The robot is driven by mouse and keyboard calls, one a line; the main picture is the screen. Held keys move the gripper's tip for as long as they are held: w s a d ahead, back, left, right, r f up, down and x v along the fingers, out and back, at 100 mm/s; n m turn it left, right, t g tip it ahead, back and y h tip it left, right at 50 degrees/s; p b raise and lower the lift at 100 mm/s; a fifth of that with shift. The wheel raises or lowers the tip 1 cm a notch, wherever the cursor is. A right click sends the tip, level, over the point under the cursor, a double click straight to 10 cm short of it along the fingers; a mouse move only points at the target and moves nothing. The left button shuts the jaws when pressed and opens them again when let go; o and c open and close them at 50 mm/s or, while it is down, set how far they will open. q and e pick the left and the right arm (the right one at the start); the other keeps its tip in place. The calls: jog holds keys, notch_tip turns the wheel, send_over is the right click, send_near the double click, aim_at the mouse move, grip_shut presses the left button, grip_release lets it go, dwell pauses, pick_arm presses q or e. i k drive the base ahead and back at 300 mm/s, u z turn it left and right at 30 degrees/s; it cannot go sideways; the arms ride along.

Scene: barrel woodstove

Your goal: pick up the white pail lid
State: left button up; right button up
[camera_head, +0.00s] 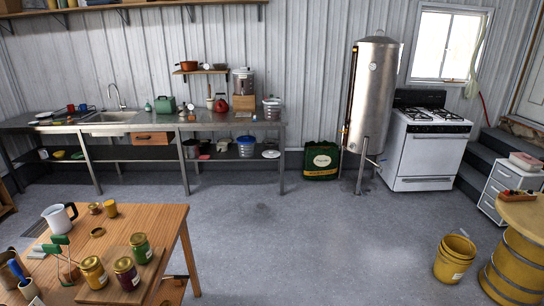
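A flat white disc that looks like the white pail lid (271,154) lies on the lower shelf of the long metal counter, near its right end. It is small in the picture. Neither of my grippers is in view.
A wooden table (165,222) with jars and a white pitcher (60,218) stands at the near left. A yellow bucket (455,258) and a yellow barrel (520,260) stand at the right. The grey floor (300,230) between is clear up to the counter (215,119).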

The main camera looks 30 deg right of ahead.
aim_at(270, 154)
jog(key=z, duration=0.2)
jog(key=i, duration=0.75)
jog(key=z, duration=0.7)
jog(key=i, duration=2)
jog(key=z, duration=0.5)
jog(key=i, duration=2.05)
jog(key=u, duration=0.45)
jog(key=i, duration=2)
jog(key=u, duration=0.6)
